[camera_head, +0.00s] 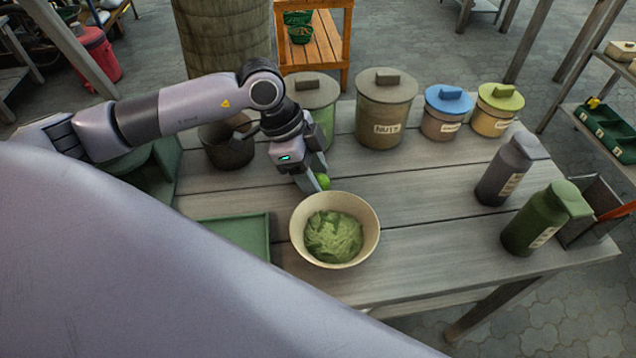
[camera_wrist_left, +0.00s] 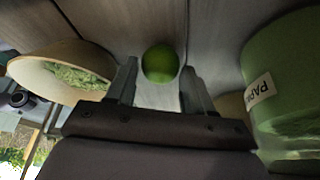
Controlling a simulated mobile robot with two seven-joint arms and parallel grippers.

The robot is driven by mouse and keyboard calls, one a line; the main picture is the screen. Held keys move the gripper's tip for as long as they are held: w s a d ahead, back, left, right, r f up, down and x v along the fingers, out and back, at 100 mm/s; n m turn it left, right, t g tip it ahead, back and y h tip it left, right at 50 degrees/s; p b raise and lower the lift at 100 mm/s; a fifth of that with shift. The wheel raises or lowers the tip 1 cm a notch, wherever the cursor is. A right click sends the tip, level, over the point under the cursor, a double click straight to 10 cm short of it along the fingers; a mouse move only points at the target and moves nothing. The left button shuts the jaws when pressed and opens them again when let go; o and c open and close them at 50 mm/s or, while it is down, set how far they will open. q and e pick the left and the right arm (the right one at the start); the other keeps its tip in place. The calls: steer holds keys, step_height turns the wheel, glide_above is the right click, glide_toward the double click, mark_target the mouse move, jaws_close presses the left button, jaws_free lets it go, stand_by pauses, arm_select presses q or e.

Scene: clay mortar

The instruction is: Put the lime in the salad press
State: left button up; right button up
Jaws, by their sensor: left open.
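The lime (camera_head: 323,182) is a small green ball on the grey plank table, just behind a cream bowl (camera_head: 372,232) of green leafy salad. No other thing in view looks clearly like a salad press. My left gripper (camera_head: 315,184) points down at the lime from above. In the left wrist view, the lime (camera_wrist_left: 161,63) shows between the tips of the two open fingers of the left gripper (camera_wrist_left: 160,80), with a gap on each side. The bowl (camera_wrist_left: 35,68) is on the left there. My right gripper is not in view.
A green lidded jar (camera_head: 318,92) stands close behind my left gripper, with a dark pot (camera_head: 226,148) to its left. A large lidded jar (camera_head: 384,115) and smaller ones stand at the back. Bottles (camera_head: 507,172) stand right. The table's middle right is clear.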

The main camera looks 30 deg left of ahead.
arm_select(q)
steer(key=shift+d+f, duration=0.2)
steer(key=shift+f, duration=0.25)
steer(key=shift+c, duration=0.3)
steer(key=c, duration=0.7)
steer(key=shift+w+r, duration=0.1)
steer(key=shift+c, duration=0.2)
